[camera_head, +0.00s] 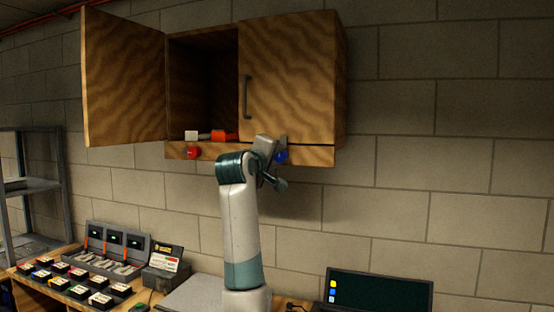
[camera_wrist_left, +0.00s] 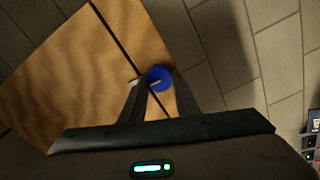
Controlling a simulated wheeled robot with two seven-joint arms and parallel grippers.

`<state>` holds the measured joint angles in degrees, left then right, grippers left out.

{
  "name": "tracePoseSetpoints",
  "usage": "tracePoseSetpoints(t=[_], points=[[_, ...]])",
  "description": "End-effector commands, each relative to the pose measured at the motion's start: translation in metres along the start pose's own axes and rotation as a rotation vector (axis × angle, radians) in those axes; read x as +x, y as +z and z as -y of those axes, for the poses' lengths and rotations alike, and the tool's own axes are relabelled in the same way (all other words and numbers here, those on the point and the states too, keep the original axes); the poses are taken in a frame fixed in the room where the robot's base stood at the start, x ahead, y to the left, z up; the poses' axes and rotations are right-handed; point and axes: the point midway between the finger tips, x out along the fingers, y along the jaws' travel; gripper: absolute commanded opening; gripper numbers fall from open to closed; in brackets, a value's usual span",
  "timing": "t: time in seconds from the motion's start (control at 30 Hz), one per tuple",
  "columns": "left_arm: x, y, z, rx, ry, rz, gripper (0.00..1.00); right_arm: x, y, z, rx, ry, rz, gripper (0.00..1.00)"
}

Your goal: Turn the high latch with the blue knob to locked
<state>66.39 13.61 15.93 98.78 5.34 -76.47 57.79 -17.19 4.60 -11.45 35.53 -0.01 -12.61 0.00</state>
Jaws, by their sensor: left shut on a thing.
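The wall cabinet (camera_head: 292,80) has two wooden doors, the left one swung open and the right one closed. The blue knob (camera_head: 281,156) of the high latch sits on the strip below the right door. My left gripper (camera_head: 279,146) is raised up to it from below. In the left wrist view my left gripper (camera_wrist_left: 158,94) is shut on the blue knob (camera_wrist_left: 160,77), with a finger on each side. A small pale pointer shows at the knob. The rest of the latch is hidden by the gripper. My right gripper is not in view.
A red knob (camera_head: 193,153) sits on the same strip at the left. A red item (camera_head: 222,135) and a white item lie in the open cabinet. Below are a bench with several labelled boxes (camera_head: 90,280) and a dark screen (camera_head: 378,290). The wall at right is clear.

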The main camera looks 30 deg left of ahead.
Motion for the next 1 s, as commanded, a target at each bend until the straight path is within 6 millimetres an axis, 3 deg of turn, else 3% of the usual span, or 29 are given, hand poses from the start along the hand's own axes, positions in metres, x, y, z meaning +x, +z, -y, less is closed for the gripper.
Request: tracePoseSetpoints(t=[0.67,0.7,0.73,1.0], points=[[-0.0004,-0.0016,-0.0001,-0.081,0.001,-0.003,0.06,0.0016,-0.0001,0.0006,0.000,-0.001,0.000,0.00],[-0.0004,-0.0016,-0.0001,-0.081,0.001,-0.003,0.38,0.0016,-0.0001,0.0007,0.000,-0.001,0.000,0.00],[-0.0004,-0.0015,-0.0001,-0.081,0.001,-0.003,0.45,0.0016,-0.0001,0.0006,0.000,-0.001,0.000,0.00],[-0.0002,-0.0007,0.0002,-0.080,0.000,-0.001,0.47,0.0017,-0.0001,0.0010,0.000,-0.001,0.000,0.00]])
